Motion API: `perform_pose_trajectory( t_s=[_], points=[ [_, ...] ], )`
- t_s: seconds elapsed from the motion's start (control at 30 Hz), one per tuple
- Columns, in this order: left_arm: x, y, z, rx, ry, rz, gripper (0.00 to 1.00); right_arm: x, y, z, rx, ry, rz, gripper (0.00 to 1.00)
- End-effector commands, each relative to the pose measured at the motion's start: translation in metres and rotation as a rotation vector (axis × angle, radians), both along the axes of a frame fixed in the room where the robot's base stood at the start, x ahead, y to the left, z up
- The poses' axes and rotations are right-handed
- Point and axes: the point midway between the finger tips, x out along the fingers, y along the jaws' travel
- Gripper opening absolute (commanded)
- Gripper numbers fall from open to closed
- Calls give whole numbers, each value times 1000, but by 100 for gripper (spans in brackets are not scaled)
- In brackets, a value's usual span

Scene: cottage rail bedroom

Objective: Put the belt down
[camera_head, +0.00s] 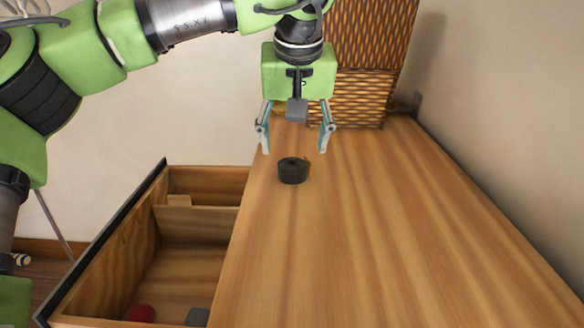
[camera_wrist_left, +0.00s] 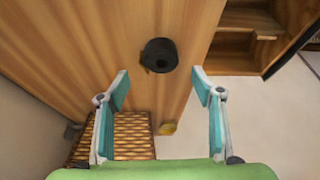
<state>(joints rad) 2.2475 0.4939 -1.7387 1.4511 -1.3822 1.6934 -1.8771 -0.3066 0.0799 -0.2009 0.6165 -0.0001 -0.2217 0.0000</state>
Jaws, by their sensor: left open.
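The belt (camera_head: 293,170) is a dark, rolled-up coil that rests on the wooden top (camera_head: 380,220), near its left edge. It also shows in the left wrist view (camera_wrist_left: 159,54), beyond the fingertips. My left gripper (camera_head: 295,142) is open and empty, with its fingers pointing down. The fingertips are apart from the belt, behind and above it in the head view. My right gripper is in neither view.
A woven basket (camera_head: 350,98) stands at the far end of the top. A small yellow thing (camera_wrist_left: 167,128) is near it. An open drawer (camera_head: 190,246) on the left holds a red item (camera_head: 141,313) and a grey item (camera_head: 197,317). The right part of the top is clear.

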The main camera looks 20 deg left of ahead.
Motion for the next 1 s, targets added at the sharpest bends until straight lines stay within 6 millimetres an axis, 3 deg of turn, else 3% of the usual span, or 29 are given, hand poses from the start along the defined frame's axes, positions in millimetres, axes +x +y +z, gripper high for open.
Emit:
perform_pose_trajectory(
  t_s=[0.2, 0.47, 0.73, 0.77, 0.9, 0.93, 1.0],
  points=[
    [4, 4, -15, 1, 3, 0, 60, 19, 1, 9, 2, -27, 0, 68],
    [14, 10, -49, 1, 1, 0, 60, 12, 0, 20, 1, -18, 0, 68],
    [15, 10, -54, -1, 0, 0, 60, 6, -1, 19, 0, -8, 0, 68],
    [15, 10, -54, -1, 0, 0, 58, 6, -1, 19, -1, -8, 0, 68],
    [15, 10, -54, -1, 0, 0, 21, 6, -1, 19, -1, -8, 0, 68],
    [15, 10, -54, -1, 0, 0, 16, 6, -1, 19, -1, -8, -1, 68],
    [15, 10, -54, -1, 0, 0, 16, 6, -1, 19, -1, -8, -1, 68]
  ],
)
